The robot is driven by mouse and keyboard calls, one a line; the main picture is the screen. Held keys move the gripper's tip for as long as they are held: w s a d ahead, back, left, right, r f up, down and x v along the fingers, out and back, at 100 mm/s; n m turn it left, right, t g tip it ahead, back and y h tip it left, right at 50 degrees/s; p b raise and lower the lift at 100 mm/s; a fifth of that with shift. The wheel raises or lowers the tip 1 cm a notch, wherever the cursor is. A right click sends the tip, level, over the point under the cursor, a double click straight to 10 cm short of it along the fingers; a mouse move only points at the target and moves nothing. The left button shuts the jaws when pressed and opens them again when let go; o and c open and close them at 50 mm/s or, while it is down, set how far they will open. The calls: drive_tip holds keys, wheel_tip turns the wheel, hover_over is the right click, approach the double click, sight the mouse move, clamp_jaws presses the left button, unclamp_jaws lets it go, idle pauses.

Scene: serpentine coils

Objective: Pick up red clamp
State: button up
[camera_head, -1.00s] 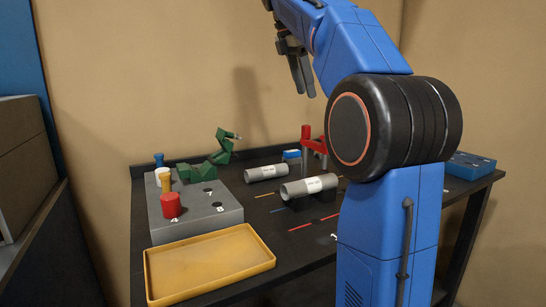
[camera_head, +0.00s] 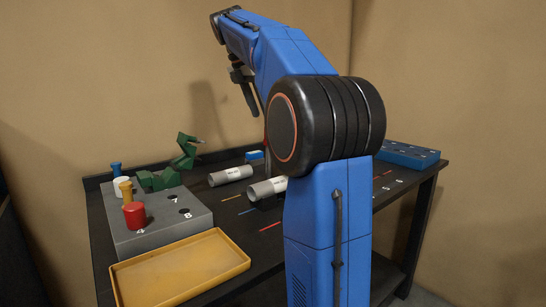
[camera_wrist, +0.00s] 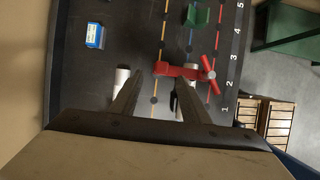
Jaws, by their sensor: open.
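Two white pipes, one nearer (camera_head: 266,188) and one farther (camera_head: 231,175), lie left of my arm. A grey block (camera_head: 160,232) holds pegs; a yellow tray (camera_head: 180,268) is in front. A green piece (camera_wrist: 197,16) and blue box (camera_wrist: 95,35) lie beyond the clamp.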

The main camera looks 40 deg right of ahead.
drive_tip(key=shift+d+x, duration=0.15)
drive_tip(key=shift+x, duration=1.7)
drive_tip(key=shift+d+x, duration=0.15)
drive_tip(key=shift+x, duration=1.7)
drive_tip(key=shift+s+r, duration=0.1)
drive_tip(key=shift+r, duration=0.05)
clamp_jaws()
